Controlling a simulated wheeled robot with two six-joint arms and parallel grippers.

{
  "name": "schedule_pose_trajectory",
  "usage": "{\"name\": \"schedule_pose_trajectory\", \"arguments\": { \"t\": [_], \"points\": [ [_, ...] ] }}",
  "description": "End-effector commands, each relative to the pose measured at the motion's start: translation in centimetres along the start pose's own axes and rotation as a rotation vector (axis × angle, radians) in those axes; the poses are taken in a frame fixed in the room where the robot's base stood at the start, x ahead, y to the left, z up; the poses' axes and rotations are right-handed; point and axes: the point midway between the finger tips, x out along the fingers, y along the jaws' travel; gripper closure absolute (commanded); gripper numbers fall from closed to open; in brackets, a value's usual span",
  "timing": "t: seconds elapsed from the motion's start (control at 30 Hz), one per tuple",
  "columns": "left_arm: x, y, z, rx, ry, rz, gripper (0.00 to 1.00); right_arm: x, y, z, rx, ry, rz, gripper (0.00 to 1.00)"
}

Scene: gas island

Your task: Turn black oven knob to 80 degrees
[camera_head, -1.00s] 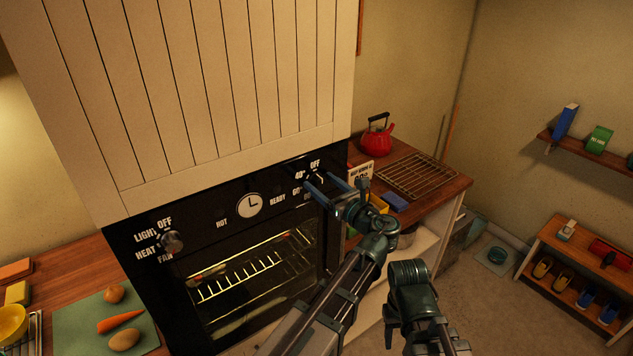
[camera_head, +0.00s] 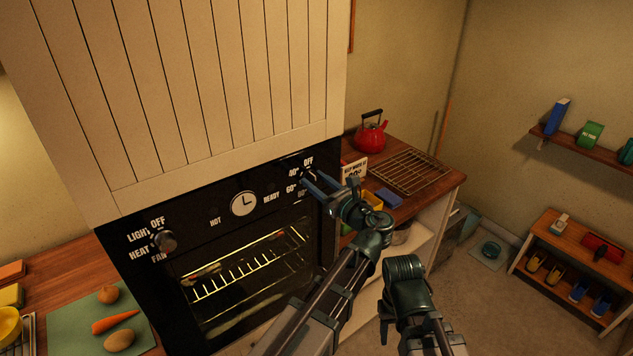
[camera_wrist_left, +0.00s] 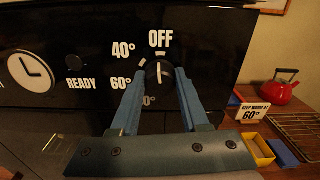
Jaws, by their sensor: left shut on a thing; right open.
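The black oven knob (camera_wrist_left: 159,73) sits on the black oven panel (camera_wrist_left: 210,60), with a white line that appears to point up towards OFF. The labels 40° and 60° are at its left; a label below is partly hidden, with only "0°" readable. My left gripper (camera_wrist_left: 157,76) has its two blue fingers on either side of the knob, shut on it. In the head view my left gripper (camera_head: 315,181) reaches the panel and covers most of the knob. The right arm shows low in the head view, but I cannot see its gripper fingers.
Another knob (camera_head: 165,241) and a clock (camera_head: 243,203) are on the oven panel. Right of the oven, a counter holds a red kettle (camera_head: 371,134), a wire rack (camera_head: 411,171) and a "KEEP WARM AT 60°" sign (camera_wrist_left: 251,112). A green board (camera_head: 72,325) with vegetables lies at left.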

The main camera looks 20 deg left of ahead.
Motion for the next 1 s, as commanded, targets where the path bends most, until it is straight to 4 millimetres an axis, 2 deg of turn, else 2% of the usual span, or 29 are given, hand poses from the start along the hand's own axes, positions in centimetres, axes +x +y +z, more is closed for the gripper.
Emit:
{"name": "schedule_pose_trajectory", "arguments": {
  "t": [1.0],
  "points": [
    [-0.04, 0.35, -0.20, -0.942, 0.001, 0.001, 1.00, 0.22, -0.02, -0.01, 0.000, 0.000, 0.000, 0.50]
  ]
}}
